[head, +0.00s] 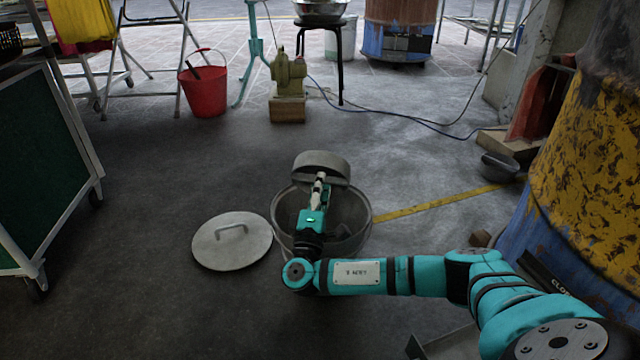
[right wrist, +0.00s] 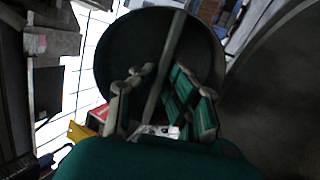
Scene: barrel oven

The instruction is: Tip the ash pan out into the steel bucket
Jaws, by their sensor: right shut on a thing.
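The ash pan (head: 322,162) is a shallow round grey pan. My right gripper (head: 318,192) is shut on it and holds it over the far part of the steel bucket (head: 350,238). In the right wrist view the pan (right wrist: 130,45) is a dark disc with a bar running across it between the fingers of my right gripper (right wrist: 155,100). The exact tilt of the pan and any ash in it cannot be told. The bucket stands open on the floor, its inside partly hidden by my right arm. My left gripper is not in view.
A round grey lid with a handle (head: 222,252) lies on the floor left of the bucket. A yellow and blue barrel (head: 590,150) stands at the right. A green-panelled cart (head: 40,150) is at the left. A red bucket (head: 205,92) stands farther back. Floor between is clear.

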